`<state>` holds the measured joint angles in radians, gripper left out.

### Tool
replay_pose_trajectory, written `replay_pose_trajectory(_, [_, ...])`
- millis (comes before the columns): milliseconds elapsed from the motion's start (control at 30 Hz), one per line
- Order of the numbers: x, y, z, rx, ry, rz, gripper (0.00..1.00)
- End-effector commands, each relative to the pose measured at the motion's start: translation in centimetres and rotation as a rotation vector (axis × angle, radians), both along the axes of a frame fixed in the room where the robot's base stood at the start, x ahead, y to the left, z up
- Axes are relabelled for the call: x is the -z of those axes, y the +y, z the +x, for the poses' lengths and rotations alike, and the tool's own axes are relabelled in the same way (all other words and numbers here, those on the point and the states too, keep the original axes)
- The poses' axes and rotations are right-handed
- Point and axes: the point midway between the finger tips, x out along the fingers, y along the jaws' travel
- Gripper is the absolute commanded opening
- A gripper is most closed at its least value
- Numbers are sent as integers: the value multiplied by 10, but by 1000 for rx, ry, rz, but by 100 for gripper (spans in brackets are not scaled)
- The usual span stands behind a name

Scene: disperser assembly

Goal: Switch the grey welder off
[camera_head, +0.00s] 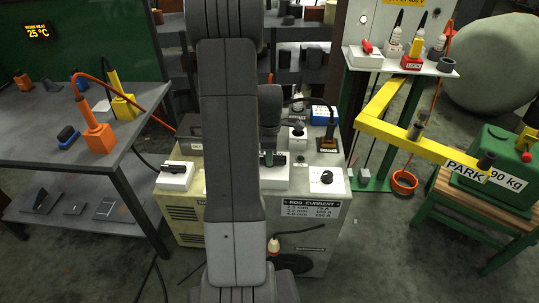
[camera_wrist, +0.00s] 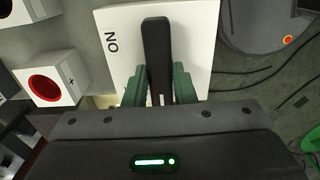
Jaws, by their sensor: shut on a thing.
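The grey welder (camera_head: 310,232) stands in the middle of the head view, with a "ROD CURRENT" label on its front. My arm hides much of its left side. On its top is a white switch block (camera_head: 273,179), partly hidden by my arm. In the wrist view its white plate (camera_wrist: 203,40) carries "ON" lettering and a long black lever (camera_wrist: 156,45). My gripper (camera_wrist: 159,86), with green fingers, is shut on this lever, one finger on each side. In the head view the gripper (camera_head: 268,158) shows only in part beside my arm.
A yellowish welder (camera_head: 185,215) with its own black lever switch (camera_head: 175,176) stands just left. A black knob (camera_head: 326,177) sits right of my gripper. A yellow beam (camera_head: 415,140) extends at right.

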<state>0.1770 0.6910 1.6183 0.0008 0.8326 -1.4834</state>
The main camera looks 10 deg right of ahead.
Motion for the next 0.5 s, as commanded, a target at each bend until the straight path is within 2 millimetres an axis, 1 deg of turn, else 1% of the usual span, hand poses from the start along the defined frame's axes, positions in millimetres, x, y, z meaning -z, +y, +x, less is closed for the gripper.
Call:
replay_pose_trajectory(67, [-1,0,0,-3,-2,-1,1])
replay_pose_trajectory(100, [-1,0,1,-3,-2,-1,28])
replay_pose_trajectory(200, [-1,0,0,-2,-1,-1,45])
replay_pose_trajectory(500, [-2,0,0,-1,-1,-1,45])
